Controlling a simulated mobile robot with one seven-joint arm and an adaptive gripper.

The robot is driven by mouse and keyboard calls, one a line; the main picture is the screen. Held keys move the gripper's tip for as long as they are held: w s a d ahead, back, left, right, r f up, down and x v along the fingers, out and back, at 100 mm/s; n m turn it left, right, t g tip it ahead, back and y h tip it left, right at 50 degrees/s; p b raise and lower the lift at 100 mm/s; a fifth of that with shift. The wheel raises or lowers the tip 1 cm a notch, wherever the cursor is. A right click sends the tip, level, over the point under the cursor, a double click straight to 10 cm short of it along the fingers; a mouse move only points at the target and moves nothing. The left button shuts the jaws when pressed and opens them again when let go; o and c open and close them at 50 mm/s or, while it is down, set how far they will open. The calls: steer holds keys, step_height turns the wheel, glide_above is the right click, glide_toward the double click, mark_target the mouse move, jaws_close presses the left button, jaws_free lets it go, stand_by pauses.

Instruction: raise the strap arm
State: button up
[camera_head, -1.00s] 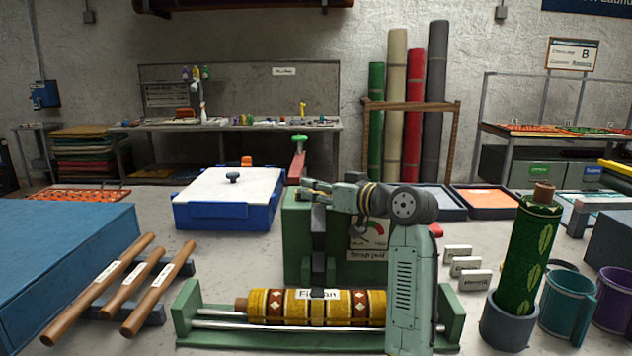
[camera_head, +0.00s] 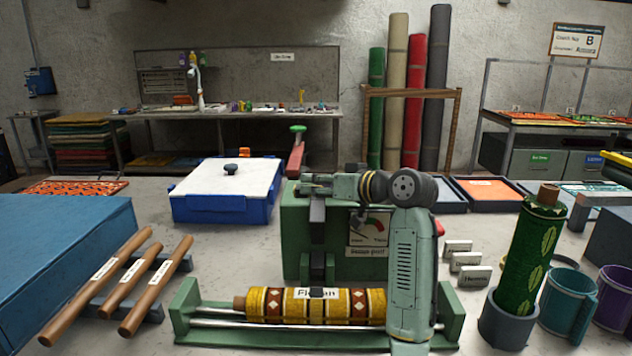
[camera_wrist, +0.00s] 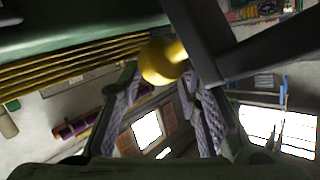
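The green strap post (camera_head: 296,245) stands at the middle of the table, with a dial and a label on its front. A dark strap arm (camera_head: 317,225) runs down its front toward a yellow and red patterned rug roll (camera_head: 280,304) lying in a green cradle. In the wrist view a dark bar (camera_wrist: 262,50) carries a yellow knob (camera_wrist: 160,62). My gripper (camera_head: 308,186) is at the top of the post. In the wrist view my gripper (camera_wrist: 160,82) has its fingers apart, with the knob at the gap between the tips. Contact with the knob is unclear.
A red lever with a green knob (camera_head: 297,150) rises behind the post. A blue box with a white lid (camera_head: 225,190) stands behind left. Wooden rollers (camera_head: 130,275) lie at left. A green rug roll (camera_head: 530,255) stands in a holder at right, beside cups.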

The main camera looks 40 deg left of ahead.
steer(key=o, duration=0.4)
steer(key=shift+w+a+f, duration=0.1)
steer(key=shift+w+f, duration=0.05)
steer(key=shift+f, duration=0.45)
steer(key=shift+w+f, duration=0.1)
steer(key=shift+f, duration=0.5)
steer(key=r+v, duration=0.1)
steer(key=v, duration=1.2)
steer(key=shift+a+r, duration=0.2)
steer(key=shift+r, duration=0.15)
